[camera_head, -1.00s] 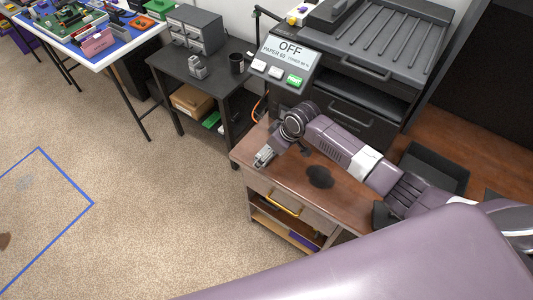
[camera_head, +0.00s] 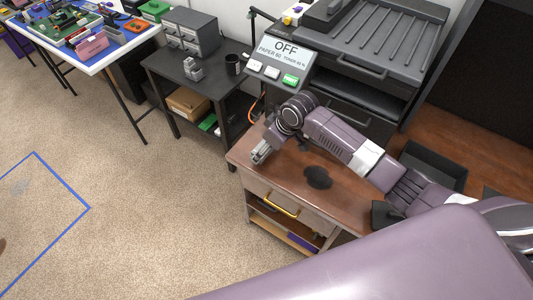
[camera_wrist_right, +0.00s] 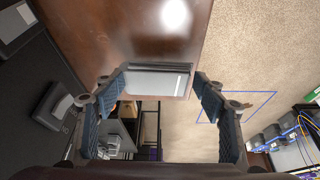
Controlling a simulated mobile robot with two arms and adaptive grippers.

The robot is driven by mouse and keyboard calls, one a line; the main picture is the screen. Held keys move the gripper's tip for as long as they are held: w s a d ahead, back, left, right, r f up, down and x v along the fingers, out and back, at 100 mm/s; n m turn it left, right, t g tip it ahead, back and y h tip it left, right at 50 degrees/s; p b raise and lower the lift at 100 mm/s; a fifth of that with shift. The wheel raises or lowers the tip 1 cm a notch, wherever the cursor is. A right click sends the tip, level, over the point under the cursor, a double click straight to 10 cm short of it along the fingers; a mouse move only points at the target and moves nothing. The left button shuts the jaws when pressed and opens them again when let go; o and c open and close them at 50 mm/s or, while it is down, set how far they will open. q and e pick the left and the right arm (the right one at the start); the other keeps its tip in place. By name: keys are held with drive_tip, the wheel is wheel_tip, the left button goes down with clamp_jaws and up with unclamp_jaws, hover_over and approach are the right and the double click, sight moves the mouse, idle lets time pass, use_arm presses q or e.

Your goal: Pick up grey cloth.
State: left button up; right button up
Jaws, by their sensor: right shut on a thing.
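The grey cloth (camera_wrist_right: 158,80) shows in the right wrist view as a flat, folded-looking grey piece with a pale edge, between my right fingers near the edge of the brown wooden table (camera_wrist_right: 165,20). My right gripper (camera_wrist_right: 161,92) is shut on it, with one dark finger at each side. In the head view my right gripper (camera_head: 260,153) is at the left end of the brown table (camera_head: 345,205). The cloth is hard to tell from the fingers there. My left gripper is not in view.
A black tray (camera_head: 432,165) is at the right. A dark side table (camera_head: 210,80) with grey drawers stands at the left. Open carpet (camera_head: 150,220) lies left of the table.

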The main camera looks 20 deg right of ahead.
wheel_tip(320, 180, up, 4)
drive_tip(key=shift+f+b, duration=0.2)
drive_tip(key=shift+b, duration=0.1)
drive_tip(key=s+a+b, duration=0.2)
drive_tip(key=s+a, duration=1)
drive_tip(key=a, duration=0.3)
drive_tip(key=shift+a+b, duration=0.25)
drive_tip(key=shift+b, duration=0.15)
drive_tip(key=shift+r, duration=0.1)
drive_tip(key=o, duration=0.4)
drive_tip(key=c, duration=0.8)
